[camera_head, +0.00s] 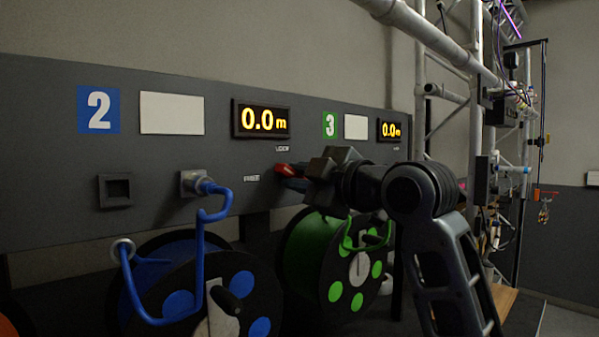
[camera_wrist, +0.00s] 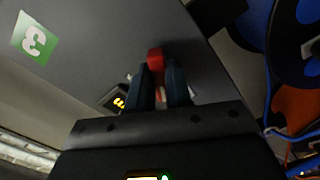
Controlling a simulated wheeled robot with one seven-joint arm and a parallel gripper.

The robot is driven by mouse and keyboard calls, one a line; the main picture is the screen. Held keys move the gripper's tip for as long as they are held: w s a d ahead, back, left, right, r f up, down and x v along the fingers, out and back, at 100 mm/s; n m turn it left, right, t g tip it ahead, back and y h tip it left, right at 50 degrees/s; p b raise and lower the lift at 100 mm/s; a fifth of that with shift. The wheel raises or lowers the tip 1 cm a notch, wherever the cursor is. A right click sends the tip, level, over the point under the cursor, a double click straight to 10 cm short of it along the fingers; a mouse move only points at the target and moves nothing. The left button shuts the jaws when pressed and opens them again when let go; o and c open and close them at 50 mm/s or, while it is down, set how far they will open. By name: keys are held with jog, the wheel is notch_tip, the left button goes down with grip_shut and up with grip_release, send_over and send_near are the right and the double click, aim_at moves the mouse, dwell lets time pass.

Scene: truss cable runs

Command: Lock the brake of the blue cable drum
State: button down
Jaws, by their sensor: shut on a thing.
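The blue cable drum (camera_head: 262,327) stands at the lower left, under the blue "2" sign, with blue cable running up to the panel. My gripper (camera_head: 306,178) is at this lever. In the wrist view the red lever end (camera_wrist: 155,57) sits between the two fingers of my gripper (camera_wrist: 159,72), which are shut on it. The lever's pivot is hidden behind the gripper. Two small white labels (camera_head: 251,178) beside the lever are too small to read surely.
The green drum (camera_head: 300,255) is close below my gripper. Displays above drum 2 (camera_head: 262,119) and drum 3 (camera_head: 390,130) both read 0.0 m. A metal truss (camera_head: 474,110) with cables stands at the right. An orange drum edge (camera_head: 8,327) shows at the lower left.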

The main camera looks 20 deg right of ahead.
jog(key=m+p, duration=0.3)
jog(key=m, duration=0.3)
jog(key=m+p, duration=0.3)
jog(key=m, duration=0.2)
jog(key=shift+f+m, duration=0.1)
jog(key=shift+m, duration=0.3)
dwell(0.3)
jog(key=c, duration=1)
grip_release()
jog(key=shift+c, duration=0.2)
jog(key=shift+s, duration=0.1)
jog(key=b+v, duration=0.1)
jog(key=v, duration=0.6)
jog(key=shift+s+b, duration=0.3)
jog(key=shift+d, duration=0.1)
